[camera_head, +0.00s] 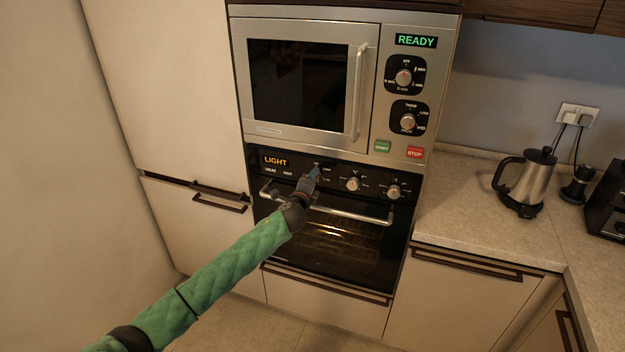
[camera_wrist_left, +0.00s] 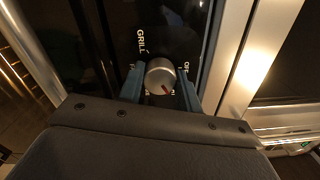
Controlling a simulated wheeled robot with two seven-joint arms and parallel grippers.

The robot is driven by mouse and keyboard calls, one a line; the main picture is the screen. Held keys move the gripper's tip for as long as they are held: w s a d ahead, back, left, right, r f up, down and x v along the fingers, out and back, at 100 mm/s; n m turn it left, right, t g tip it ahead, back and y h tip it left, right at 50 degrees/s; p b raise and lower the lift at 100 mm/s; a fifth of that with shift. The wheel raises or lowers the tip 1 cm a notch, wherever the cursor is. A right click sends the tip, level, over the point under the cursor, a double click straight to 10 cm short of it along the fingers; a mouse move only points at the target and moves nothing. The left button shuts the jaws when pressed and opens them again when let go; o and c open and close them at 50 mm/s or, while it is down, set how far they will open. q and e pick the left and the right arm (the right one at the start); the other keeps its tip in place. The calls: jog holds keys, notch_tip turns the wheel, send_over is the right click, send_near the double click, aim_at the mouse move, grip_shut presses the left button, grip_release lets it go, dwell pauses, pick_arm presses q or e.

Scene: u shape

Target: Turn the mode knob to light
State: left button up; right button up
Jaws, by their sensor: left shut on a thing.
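The mode knob (camera_wrist_left: 160,76) is a round silver knob with a red mark on the black oven panel, with "GRILL" printed beside it. It sits between the two blue fingers of my left gripper (camera_wrist_left: 160,88), which is shut on it. In the head view my left gripper (camera_head: 315,173) covers this knob at the left of the knob row. My right gripper is not in view.
Two more oven knobs, a middle one (camera_head: 353,184) and a right one (camera_head: 394,191), sit right of my gripper. The oven door handle (camera_head: 350,215) runs just below. The microwave (camera_head: 300,80) above reads "READY". A kettle (camera_head: 530,180) stands on the right counter (camera_head: 465,205).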

pick_arm(q)
jog(key=shift+f, duration=0.2)
jog(key=o, duration=1)
jog(key=shift+s, duration=0.3)
jog(key=b+v, duration=0.3)
jog(key=v, duration=0.4)
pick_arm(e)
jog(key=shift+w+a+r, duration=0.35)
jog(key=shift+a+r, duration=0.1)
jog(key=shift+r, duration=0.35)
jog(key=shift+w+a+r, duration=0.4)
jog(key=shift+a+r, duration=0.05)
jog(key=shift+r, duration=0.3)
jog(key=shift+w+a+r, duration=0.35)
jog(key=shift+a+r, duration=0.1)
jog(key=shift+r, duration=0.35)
pick_arm(q)
jog(key=shift+s, duration=0.1)
